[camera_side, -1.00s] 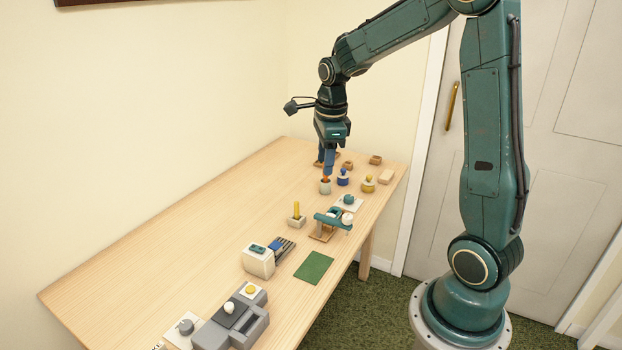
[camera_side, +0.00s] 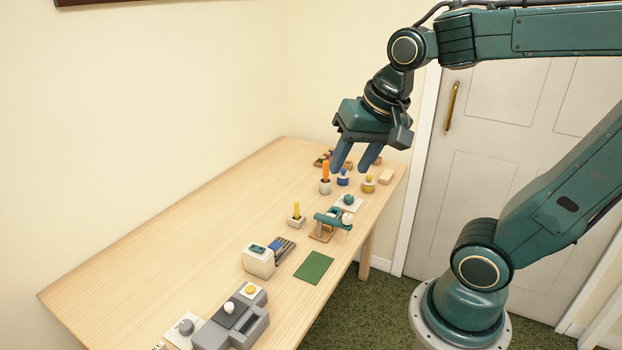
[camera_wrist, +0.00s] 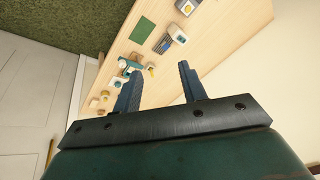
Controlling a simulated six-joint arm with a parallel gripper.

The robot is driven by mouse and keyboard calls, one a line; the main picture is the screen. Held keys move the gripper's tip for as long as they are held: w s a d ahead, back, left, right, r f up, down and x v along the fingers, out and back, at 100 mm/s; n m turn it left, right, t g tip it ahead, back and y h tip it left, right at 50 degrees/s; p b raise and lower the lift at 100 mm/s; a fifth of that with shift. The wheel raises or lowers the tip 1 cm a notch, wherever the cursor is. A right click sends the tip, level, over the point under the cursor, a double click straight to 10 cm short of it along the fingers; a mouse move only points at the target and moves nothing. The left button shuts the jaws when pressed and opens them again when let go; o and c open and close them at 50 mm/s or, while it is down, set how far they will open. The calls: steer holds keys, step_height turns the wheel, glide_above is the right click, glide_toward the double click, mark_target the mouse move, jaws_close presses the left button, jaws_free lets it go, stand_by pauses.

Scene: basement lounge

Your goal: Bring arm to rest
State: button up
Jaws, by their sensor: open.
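My gripper (camera_side: 355,164) is open and empty, with its two blue fingers apart. In the side view it hangs in front of the far end of the table, tilted, and appears above the tabletop. In the wrist view the gripper (camera_wrist: 158,88) shows both fingers spread, with only the table and its objects beyond. An orange-handled item (camera_side: 326,171) stands upright in a small pale holder (camera_side: 325,187), apart from the fingers.
The table's left side is clear. A door (camera_side: 480,150) stands behind the arm.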

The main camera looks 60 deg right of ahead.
steer(key=s+a+n+t, duration=0.1)
steer(key=s+a+n, duration=0.2)
steer(key=s+n, duration=0.2)
steer(key=shift+s+f+n+y, duration=0.15)
steer(key=shift+s+n+y, duration=0.15)
steer(key=shift+n, duration=1.1)
